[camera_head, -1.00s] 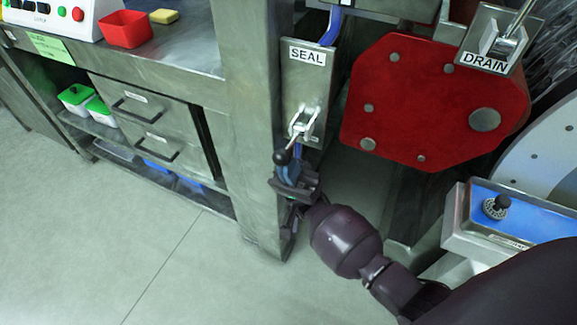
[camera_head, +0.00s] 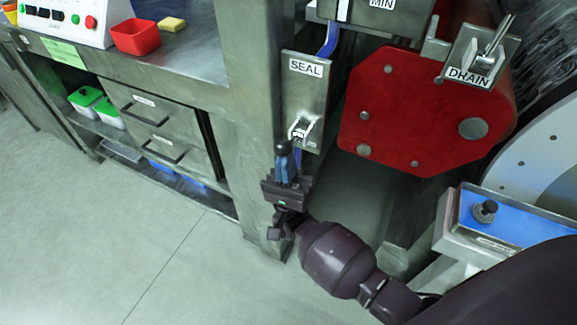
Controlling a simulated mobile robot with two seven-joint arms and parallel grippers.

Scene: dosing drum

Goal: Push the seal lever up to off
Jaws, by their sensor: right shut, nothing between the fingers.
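The seal lever has a dark round knob (camera_head: 283,147) and sits in a bracket on the grey SEAL plate (camera_head: 306,92). Its knob sticks out toward me, to the lower left of the bracket. My right gripper (camera_head: 286,162) is shut and empty, its blue fingers pointing up directly beneath the knob. The fingertips look to be at or touching the knob's underside; the exact contact is hard to tell. Part of the lever's shaft is hidden behind the knob and fingers. My left gripper is not in view.
A grey post (camera_head: 240,120) stands just left of the plate. A red housing (camera_head: 420,115) and the DRAIN lever (camera_head: 495,38) are to the right. A blue panel with a black knob (camera_head: 485,210) is at lower right. The floor at lower left is clear.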

